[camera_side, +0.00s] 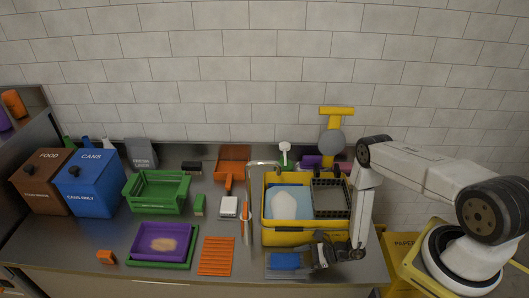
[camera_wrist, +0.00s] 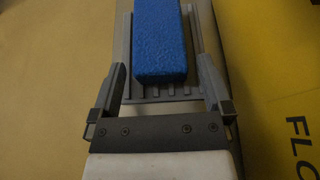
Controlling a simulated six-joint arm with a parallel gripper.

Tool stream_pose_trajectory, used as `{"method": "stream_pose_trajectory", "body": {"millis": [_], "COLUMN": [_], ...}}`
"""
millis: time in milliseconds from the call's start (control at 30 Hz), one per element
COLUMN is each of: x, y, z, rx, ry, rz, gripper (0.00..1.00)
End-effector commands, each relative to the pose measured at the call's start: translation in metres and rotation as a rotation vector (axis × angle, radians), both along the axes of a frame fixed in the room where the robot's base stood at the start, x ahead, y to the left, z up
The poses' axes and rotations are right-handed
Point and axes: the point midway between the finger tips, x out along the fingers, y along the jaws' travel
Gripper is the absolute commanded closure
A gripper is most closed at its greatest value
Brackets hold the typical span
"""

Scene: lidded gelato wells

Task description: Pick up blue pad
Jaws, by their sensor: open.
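The blue pad (camera_wrist: 159,40) is a textured rectangular block lying on a grey ribbed tray (camera_wrist: 183,90). In the side view the blue pad (camera_side: 285,260) lies near the counter's front edge, in front of the yellow basin. My gripper (camera_side: 318,257) is low beside the pad, at its right. In the wrist view my gripper (camera_wrist: 160,82) is open, with one finger on each side of the pad's near end. Gaps show between the fingers and the pad. The pad's far end is cut off by the frame.
A yellow basin (camera_side: 290,239) with foamy water stands behind the pad, a black crate (camera_side: 331,198) at its right. An orange slatted mat (camera_side: 216,256) lies to the left, beyond it a purple tray (camera_side: 146,254). A yellow surface (camera_wrist: 290,60) is close on the right in the wrist view.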

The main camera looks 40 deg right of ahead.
Motion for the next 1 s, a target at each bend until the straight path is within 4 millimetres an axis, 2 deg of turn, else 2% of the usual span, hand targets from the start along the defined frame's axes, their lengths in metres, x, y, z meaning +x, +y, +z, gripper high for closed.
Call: {"method": "stream_pose_trajectory", "body": {"millis": [233, 767, 800, 833, 1000], "x": [0.0106, 0.0115, 0.0115, 0.0115, 0.0114], "y": [0.0108, 0.0115, 0.0115, 0.0115, 0.0114], "z": [-0.0061, -0.0065, -0.0065, -0.0065, -0.0065], "rx": [0.001, 0.001, 0.001, 0.001, 0.001], "ry": [0.0, -0.001, -0.001, -0.001, -0.001], "rz": [0.001, 0.0, 0.0, 0.0, 0.0], "gripper": [0.0, 0.0, 0.03, 0.13, 0.67]}}
